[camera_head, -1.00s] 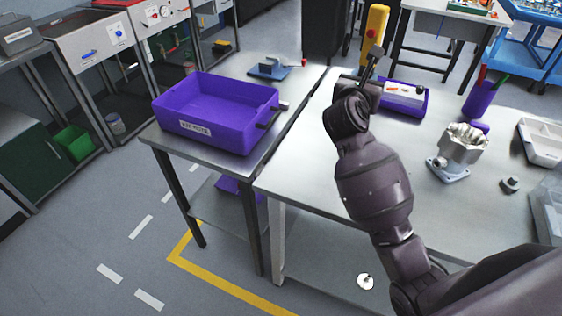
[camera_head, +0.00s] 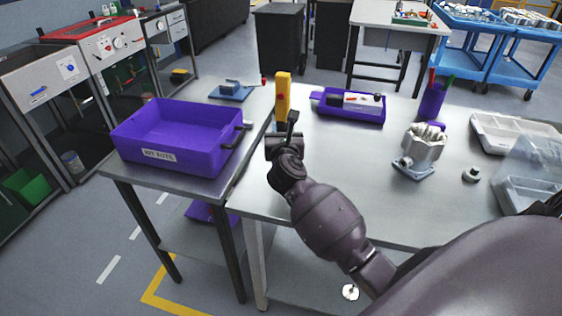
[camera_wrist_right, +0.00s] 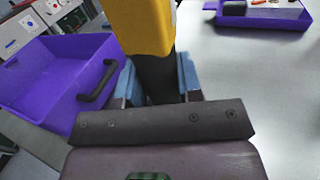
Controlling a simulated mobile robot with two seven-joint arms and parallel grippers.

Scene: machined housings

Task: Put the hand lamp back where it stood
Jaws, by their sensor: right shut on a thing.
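The hand lamp (camera_head: 283,92) is yellow with a dark lower part and stands roughly upright in my right gripper (camera_head: 286,136). In the right wrist view its yellow body (camera_wrist_right: 140,25) rises above the blue-padded fingers, which are shut on the dark handle (camera_wrist_right: 157,78). The lamp is near the left end of the grey worktable (camera_head: 330,155), left of the shallow purple tray. Its lower end is hidden by my gripper, so I cannot tell whether it touches the table. My left gripper is out of view.
A large purple bin (camera_head: 175,140) stands on the side table to the left, close to the lamp. The shallow purple tray (camera_head: 350,116) holds small parts. A metal housing (camera_head: 423,148), a purple pen cup (camera_head: 433,102) and grey trays (camera_head: 515,138) are further right. The table's front middle is clear.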

